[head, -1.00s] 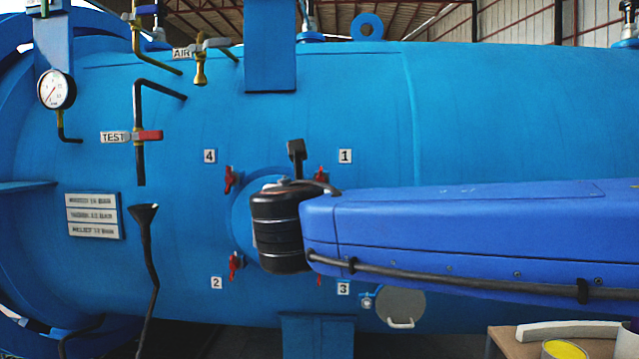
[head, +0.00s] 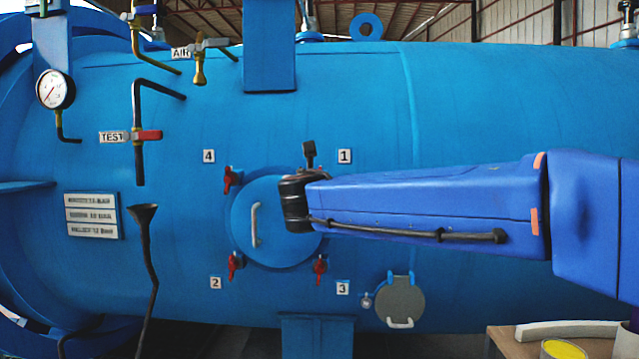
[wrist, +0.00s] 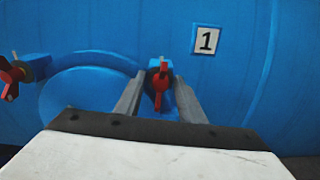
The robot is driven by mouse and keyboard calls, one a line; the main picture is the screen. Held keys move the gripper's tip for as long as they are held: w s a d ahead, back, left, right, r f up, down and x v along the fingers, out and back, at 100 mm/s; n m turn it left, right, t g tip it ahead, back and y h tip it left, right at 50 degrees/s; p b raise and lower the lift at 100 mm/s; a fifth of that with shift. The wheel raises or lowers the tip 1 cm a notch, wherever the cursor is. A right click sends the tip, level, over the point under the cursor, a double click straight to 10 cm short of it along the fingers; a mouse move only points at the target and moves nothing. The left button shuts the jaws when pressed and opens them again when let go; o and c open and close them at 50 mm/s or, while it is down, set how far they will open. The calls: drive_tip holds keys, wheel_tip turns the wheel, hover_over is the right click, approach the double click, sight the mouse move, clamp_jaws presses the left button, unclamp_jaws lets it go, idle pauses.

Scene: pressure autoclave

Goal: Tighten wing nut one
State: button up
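Wing nut one is the red wing nut (wrist: 161,88) below and left of the "1" label (wrist: 207,40) in the wrist view. Its wings stand about upright. My gripper (wrist: 159,79) is open, with one grey finger on each side of the nut and a gap showing on both sides. Whether the fingertips reach past the nut in depth is hard to tell. In the head view my wrist and arm hide this nut and the fingers; the "1" label (head: 345,156) shows just above them.
The round hatch (head: 275,250) has a pale handle (head: 255,224). Red wing nuts four (head: 231,179), two (head: 235,265) and three (head: 320,266) sit around it. A grey round cover (head: 400,300) hangs at lower right. A table (head: 505,345) stands at bottom right.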

drive_tip(key=shift+w, duration=0.3)
clamp_jaws()
